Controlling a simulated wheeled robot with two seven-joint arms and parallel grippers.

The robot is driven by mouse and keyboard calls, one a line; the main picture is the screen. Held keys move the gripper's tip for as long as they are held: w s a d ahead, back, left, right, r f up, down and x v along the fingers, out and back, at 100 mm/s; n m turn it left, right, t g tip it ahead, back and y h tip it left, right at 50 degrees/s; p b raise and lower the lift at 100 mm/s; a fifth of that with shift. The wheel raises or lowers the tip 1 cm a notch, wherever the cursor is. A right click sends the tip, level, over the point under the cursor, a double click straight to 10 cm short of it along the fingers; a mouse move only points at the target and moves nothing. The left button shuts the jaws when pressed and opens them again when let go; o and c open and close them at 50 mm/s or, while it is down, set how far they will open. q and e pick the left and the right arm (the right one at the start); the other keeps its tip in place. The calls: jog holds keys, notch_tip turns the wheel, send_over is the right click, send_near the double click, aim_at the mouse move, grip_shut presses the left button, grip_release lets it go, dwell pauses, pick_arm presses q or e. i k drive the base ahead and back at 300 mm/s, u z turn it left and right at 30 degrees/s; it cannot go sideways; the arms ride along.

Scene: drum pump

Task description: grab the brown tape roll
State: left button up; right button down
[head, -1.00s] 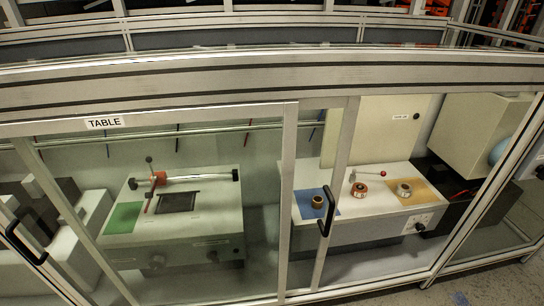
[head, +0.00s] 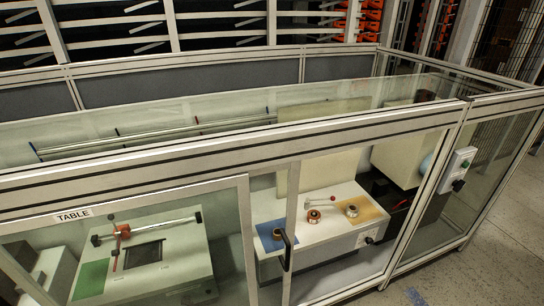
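A small brown roll (head: 277,234), which looks like the brown tape roll, stands on a blue mat (head: 264,243) in the head view. The mat lies at the left end of a white bench (head: 325,240) behind the glass of a framed enclosure. A silver and brown roll (head: 351,211) stands further right on an orange mat (head: 373,207). Neither of my grippers is in view.
A framed glass enclosure (head: 235,150) with a black door handle (head: 285,250) stands before the benches. A second bench (head: 150,265) with a green mat (head: 90,279) is at left. A switch box (head: 457,171) is on the right corner post. Grey floor (head: 480,270) is free at right.

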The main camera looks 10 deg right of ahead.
aim_at(312, 220)
jog(key=z, duration=0.55)
jog(key=k, duration=0.7)
jog(key=z, duration=0.95)
jog(key=k, duration=0.65)
jog(key=z, duration=0.8)
jog(key=i, duration=3.35)
jog(key=u, duration=1.05)
jog(key=i, duration=0.8)
jog(key=u, duration=1.5)
jog(key=i, duration=0.65)
jog(key=u, duration=0.5)
